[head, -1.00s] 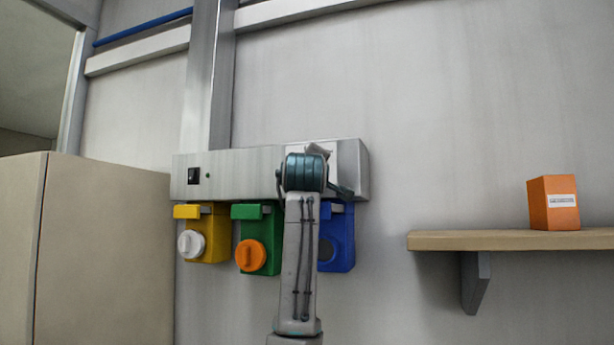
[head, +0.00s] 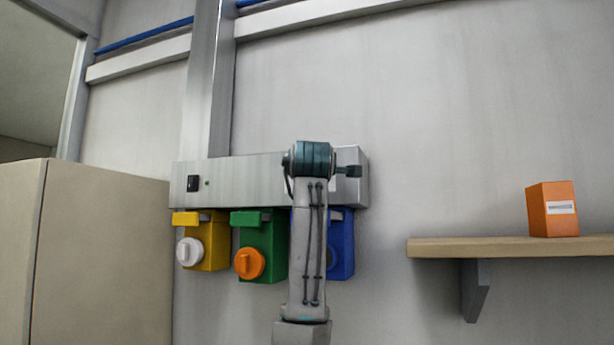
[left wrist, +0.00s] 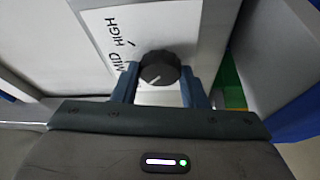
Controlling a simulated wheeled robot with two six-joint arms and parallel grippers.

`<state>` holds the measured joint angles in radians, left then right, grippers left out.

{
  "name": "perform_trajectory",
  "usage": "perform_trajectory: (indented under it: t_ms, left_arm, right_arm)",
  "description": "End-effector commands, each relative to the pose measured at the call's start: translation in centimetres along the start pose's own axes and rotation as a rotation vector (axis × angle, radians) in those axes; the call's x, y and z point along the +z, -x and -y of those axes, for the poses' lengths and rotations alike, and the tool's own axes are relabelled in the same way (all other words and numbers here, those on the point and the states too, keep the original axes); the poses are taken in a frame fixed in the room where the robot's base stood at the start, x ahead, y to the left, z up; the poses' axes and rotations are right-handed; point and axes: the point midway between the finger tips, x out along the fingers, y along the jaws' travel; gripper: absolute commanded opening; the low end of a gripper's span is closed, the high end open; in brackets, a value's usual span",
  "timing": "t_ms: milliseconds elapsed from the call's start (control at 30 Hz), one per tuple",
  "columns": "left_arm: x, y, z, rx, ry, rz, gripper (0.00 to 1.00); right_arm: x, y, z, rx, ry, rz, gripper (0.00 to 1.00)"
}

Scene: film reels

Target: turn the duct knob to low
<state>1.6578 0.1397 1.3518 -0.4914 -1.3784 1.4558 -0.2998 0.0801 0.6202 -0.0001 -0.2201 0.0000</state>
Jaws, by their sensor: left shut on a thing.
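The duct knob (left wrist: 158,66) is a round black knob with a pale pointer line. In the left wrist view it sits between the two fingers of my left gripper (left wrist: 161,82), which is shut on it. The pointer line slants toward the lower left in that view. A white label plate (left wrist: 165,24) beside the knob reads MID and HIGH; no LOW mark shows. In the head view my left arm and wrist stand in front of the metal duct box (head: 240,178), hiding the knob and my fingers. My right gripper is not in view.
Below the box hang yellow (head: 216,242), green (head: 278,240) and blue (head: 343,245) units. The yellow one has a white dial (head: 189,252), the green one an orange dial (head: 249,263). A shelf (head: 500,247) with an orange box (head: 552,209) is at right, a beige cabinet (head: 105,255) at left.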

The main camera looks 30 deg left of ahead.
Motion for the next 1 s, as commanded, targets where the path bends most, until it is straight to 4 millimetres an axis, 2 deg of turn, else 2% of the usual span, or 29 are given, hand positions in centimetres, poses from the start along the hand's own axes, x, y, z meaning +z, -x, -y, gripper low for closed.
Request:
perform_trajectory:
  t_ms: [233, 267, 367, 733, 867, 1000]
  left_arm:
    - [0.1, 0.0, 0.1, -0.003, 0.000, 0.001, 0.16]
    - [0.1, 0.0, 0.1, -0.003, 0.000, 0.001, 0.41]
    - [0.1, 0.0, 0.1, -0.002, 0.000, 0.001, 0.61]
    - [0.1, 0.5, 0.2, 0.000, 0.000, 0.000, 0.61]
    - [0.1, 2.5, 0.4, 0.003, 0.001, 0.002, 0.61]
    - [0.1, 5.4, 0.5, 0.003, 0.002, 0.002, 0.61]
  right_arm:
    - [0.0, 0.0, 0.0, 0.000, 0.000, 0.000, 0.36]
    - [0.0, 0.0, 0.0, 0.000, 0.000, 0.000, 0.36]
    - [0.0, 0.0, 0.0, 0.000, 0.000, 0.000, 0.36]
    - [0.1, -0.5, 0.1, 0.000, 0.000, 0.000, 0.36]
    - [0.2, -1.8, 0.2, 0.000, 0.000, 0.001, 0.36]
    - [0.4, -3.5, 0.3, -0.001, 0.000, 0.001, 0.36]
